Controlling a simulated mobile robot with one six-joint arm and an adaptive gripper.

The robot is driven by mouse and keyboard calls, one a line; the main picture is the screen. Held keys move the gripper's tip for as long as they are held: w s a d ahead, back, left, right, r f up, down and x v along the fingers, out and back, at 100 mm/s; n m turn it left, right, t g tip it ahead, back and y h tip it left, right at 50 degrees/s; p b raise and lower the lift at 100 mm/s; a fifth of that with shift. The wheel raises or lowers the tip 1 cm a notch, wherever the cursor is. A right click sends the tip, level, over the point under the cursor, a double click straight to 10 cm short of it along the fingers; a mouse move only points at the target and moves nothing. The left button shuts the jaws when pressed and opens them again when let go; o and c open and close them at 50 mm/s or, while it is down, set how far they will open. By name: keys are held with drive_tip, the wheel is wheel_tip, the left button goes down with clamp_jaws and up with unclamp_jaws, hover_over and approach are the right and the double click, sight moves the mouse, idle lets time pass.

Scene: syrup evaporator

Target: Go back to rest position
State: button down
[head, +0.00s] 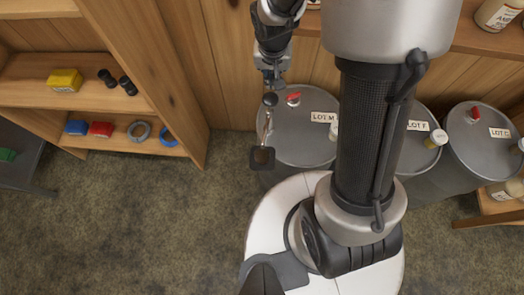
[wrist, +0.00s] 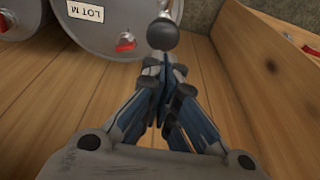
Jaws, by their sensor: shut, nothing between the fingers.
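My gripper (head: 271,80) is shut, with its fingers together and nothing seen between them. In the head view it points down beside the grey drum labelled LOT M (head: 300,150). In the wrist view the closed fingertips (wrist: 164,68) are seen close up. A dark ball-shaped knob (wrist: 163,34) shows just past the fingertips; I cannot tell if they touch it. In the head view the knob (head: 270,99) tops a thin metal rod that leads to a dark square piece (head: 262,158).
Drums LOT F (head: 418,112) and LOT G (head: 483,150) stand to the right. A wooden shelf (head: 125,85) on the left holds a yellow item (head: 65,80) and several small items. The wooden wall is close behind my gripper. Open floor (head: 130,240) lies at lower left.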

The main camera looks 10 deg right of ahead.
drive_tip(key=shift+r, duration=0.1)
drive_tip(key=s+r+n+t, duration=0.2)
drive_tip(key=s+r+n, duration=0.1)
drive_tip(key=s+r, duration=1.7)
drive_tip(key=shift+s+n+y, duration=0.3)
drive_tip(key=shift+s+y, duration=0.1)
drive_tip(key=shift+s, duration=0.2)
drive_tip(key=shift+d, duration=0.15)
